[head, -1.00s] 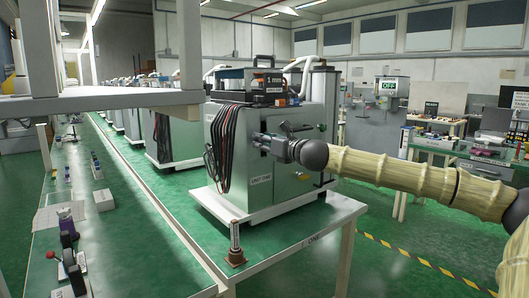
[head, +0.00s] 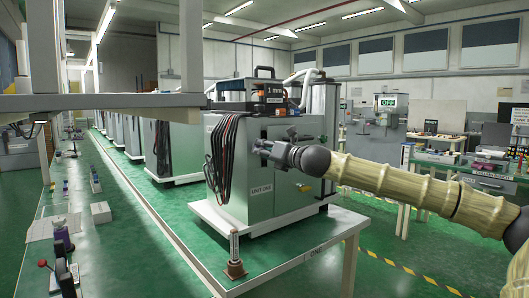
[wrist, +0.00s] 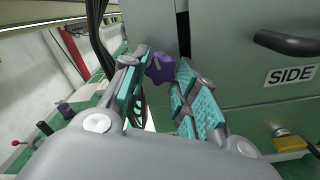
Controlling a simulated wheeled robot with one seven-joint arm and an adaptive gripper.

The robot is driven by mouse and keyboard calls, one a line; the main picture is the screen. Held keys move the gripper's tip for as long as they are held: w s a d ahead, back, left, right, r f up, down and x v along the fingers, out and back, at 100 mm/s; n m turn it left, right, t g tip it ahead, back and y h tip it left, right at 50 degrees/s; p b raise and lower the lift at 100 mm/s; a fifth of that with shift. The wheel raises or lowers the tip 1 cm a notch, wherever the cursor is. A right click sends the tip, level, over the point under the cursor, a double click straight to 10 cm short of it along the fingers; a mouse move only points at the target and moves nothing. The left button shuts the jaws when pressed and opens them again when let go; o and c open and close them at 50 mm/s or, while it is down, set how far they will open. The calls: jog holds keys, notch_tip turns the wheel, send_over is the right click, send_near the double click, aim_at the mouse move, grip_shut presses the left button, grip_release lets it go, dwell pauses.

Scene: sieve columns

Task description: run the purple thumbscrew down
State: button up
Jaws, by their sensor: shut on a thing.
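The purple thumbscrew (wrist: 160,68) shows in the wrist view between the tips of my gripper's teal-padded fingers, in front of the grey-green cabinet beside a dark vertical gap. My gripper (wrist: 161,82) is shut on it. In the head view my gripper (head: 262,148) reaches in from the right to the front of the cabinet marked UNIT ONE (head: 285,190). The thumbscrew cannot be made out there. The fingers cover part of its sides in the wrist view, and its lower end is hidden.
Black cables (head: 224,155) hang on the cabinet left of my gripper. A black handle (wrist: 287,43) and a yellow padlock-like piece (wrist: 288,141) are on the side panel. A small column on a brown base (head: 235,258) stands at the front table corner. A cluttered bench runs along the left.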

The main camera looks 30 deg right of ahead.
jog(key=shift+d, duration=0.1)
jog(key=o, duration=1)
jog(key=s+d, duration=0.1)
jog(key=s, duration=1.1)
